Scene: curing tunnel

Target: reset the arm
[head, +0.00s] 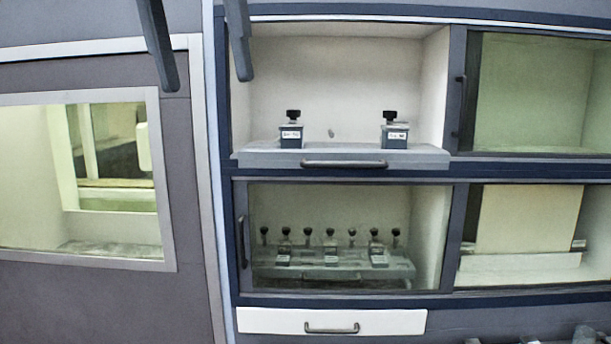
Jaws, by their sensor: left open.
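My left gripper (207,82) hangs into the top of the head view. Its two dark fingers are well apart, with nothing between them. The right finger overlaps the upper left corner of an open cabinet bay, and the left finger overlaps the grey wall panel. The rest of the left arm is out of the picture. I cannot make out my right gripper.
The open upper bay holds a grey tray (250,158) with two dark blocks (291,136) (395,136). Below, a glazed bay (345,205) holds several knobbed pieces on a rack. A white drawer (270,321) is shut. A window (30,180) is at left.

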